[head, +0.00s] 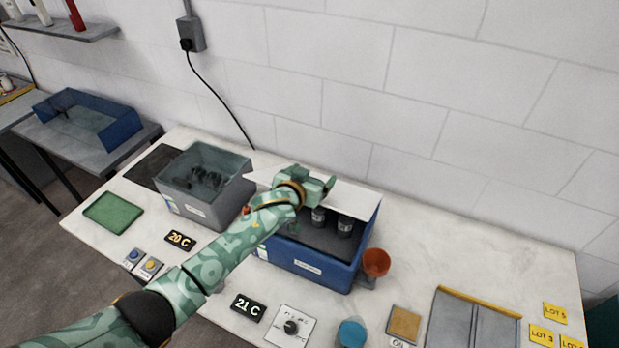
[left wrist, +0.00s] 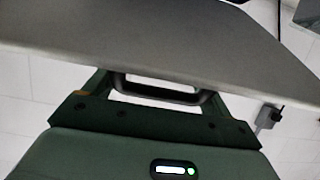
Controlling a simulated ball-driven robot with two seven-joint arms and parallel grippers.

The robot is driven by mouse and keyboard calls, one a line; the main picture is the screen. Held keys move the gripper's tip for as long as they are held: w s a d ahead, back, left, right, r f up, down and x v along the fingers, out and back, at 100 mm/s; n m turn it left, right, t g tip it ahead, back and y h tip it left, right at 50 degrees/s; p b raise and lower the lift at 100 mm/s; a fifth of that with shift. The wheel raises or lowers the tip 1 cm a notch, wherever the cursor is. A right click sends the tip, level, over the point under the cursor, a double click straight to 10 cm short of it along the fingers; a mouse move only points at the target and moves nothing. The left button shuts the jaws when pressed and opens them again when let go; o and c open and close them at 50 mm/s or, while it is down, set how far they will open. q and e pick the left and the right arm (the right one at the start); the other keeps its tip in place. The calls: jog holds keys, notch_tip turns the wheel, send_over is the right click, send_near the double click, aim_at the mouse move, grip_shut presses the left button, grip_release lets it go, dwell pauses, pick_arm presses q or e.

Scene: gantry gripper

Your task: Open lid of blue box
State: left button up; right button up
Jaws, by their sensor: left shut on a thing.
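The blue box (head: 305,264) stands on the white bench in the middle of the head view. Its pale lid (head: 353,194) is raised from the front, and dark jars with pale labels (head: 344,226) show inside. My left gripper (head: 318,189) is at the lid, with my arm crossing the left part of the box. In the left wrist view, the left gripper (left wrist: 155,108) is shut on the dark lid handle (left wrist: 160,90), and the grey lid (left wrist: 140,45) spreads across the top. My arm hides part of the lid and box. My right gripper is not in view.
A grey box (head: 206,184) with dark contents stands left of the blue box. An orange cup (head: 376,262) is close at its right. A dial panel (head: 291,327) and a blue round item (head: 352,333) lie in front.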

pick_arm(q)
jog(key=shift+d, duration=0.15)
jog(key=o, duration=1)
jog(key=shift+o, duration=0.5)
jog(key=shift+w+d+f, duration=0.1)
jog(key=shift+w+d, duration=0.1)
jog(key=shift+s+a, duration=0.25)
jog(key=shift+s, duration=0.1)
jog(key=p+v, duration=0.2)
jog(key=v, duration=1.3)
jog(key=shift+s+r, duration=0.2)
jog(key=shift+r, duration=0.1)
